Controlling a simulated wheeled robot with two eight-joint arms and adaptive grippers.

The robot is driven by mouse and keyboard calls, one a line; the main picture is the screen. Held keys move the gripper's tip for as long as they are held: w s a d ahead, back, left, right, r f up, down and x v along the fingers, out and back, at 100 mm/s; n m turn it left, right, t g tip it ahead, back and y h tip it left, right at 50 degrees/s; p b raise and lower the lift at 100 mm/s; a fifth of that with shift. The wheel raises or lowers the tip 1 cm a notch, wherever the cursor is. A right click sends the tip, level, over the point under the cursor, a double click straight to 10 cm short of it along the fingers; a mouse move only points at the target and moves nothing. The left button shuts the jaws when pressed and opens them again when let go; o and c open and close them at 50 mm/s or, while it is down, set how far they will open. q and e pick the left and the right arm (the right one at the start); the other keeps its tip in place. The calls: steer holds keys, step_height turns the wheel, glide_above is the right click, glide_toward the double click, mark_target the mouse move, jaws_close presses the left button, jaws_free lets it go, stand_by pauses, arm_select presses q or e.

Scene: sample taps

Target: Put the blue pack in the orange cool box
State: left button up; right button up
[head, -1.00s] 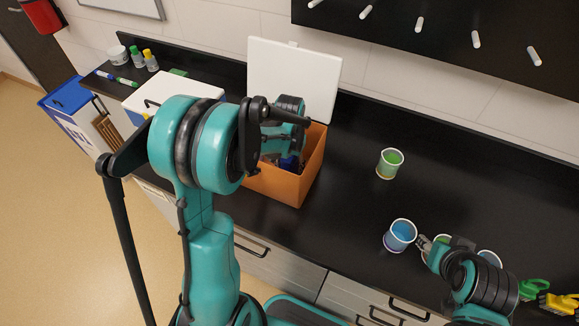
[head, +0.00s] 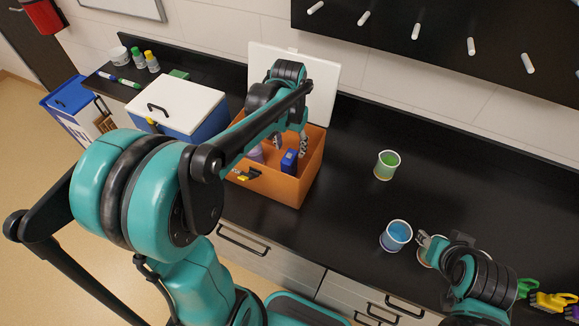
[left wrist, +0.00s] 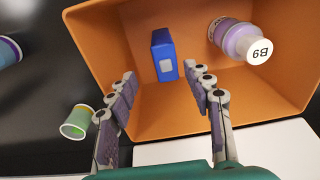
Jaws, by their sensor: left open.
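The blue pack (head: 289,161) stands inside the orange cool box (head: 274,189), whose white lid (head: 265,62) is open at the back. In the left wrist view the pack (left wrist: 165,58) rests on the floor of the orange box (left wrist: 170,122), apart from the fingers. My left gripper (head: 291,141) is open and empty above the box; its two fingers (left wrist: 160,75) spread in the left wrist view with the pack beyond them. My right gripper (head: 424,240) is by a cup at the lower right; its fingers are partly hidden and small.
A purple bottle with a white cap marked B9 (left wrist: 248,46) lies in the box near the pack. A blue box with a white lid (head: 178,104) stands to the left. A green-filled cup (head: 387,165) and a blue-filled cup (head: 396,236) stand on the black counter to the right.

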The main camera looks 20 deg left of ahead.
arm_select(q)
steer(key=s+d+r+t, duration=0.1)
steer(key=s+d+t, duration=0.2)
steer(key=s, duration=0.4)
steer(key=s+d+r+t, duration=0.2)
steer(key=s+d+t, duration=0.1)
steer(key=s, duration=0.3)
steer(key=shift+s+t, duration=0.3)
steer(key=shift+s, duration=0.1)
steer(key=shift+d, duration=0.1)
step_height(320, 180, down, 8)
steer(key=b, duration=0.8)
